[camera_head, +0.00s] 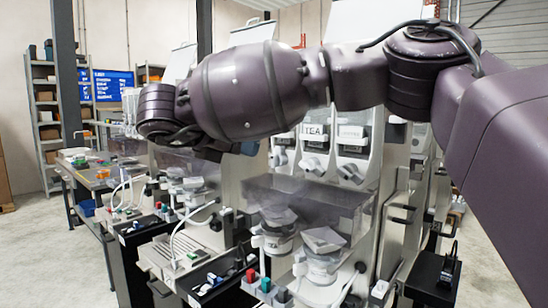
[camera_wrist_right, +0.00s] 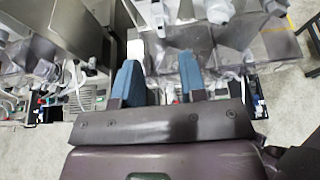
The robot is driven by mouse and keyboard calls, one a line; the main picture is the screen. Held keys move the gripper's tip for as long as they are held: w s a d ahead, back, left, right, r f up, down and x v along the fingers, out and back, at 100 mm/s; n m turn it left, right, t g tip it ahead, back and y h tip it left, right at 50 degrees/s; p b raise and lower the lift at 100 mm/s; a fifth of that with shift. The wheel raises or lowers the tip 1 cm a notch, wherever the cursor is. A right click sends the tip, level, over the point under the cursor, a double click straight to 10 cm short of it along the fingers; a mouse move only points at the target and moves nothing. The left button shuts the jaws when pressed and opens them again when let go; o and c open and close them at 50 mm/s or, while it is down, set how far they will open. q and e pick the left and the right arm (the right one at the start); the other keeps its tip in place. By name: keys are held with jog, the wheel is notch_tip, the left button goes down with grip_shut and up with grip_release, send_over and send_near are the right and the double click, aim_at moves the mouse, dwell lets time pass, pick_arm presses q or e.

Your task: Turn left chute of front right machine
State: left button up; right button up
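The front right machine (camera_head: 365,215) stands at the centre right of the head view, with canisters and a TEA label on its upper part. My right gripper (camera_head: 245,148) is left of the left chute, mostly hidden behind my forearm. In the right wrist view its two blue fingers are apart and the gripper (camera_wrist_right: 160,62) holds nothing; white machine parts lie beyond the fingertips. Contact cannot be told. My left gripper is not in view.
A smoky clear cover (camera_head: 310,198) sits below the chutes, above white funnel-like parts (camera_head: 322,240). More machines (camera_head: 185,185) and a workbench (camera_head: 95,175) stand to the left. A shelf rack (camera_head: 45,120) is at the back. The floor at far left is clear.

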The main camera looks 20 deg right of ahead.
aim_at(272, 157)
jog(key=x, duration=0.8)
jog(key=shift+f, duration=0.1)
jog(key=shift+x, duration=0.85)
jog(key=c, duration=0.6)
jog(key=shift+p, duration=0.3)
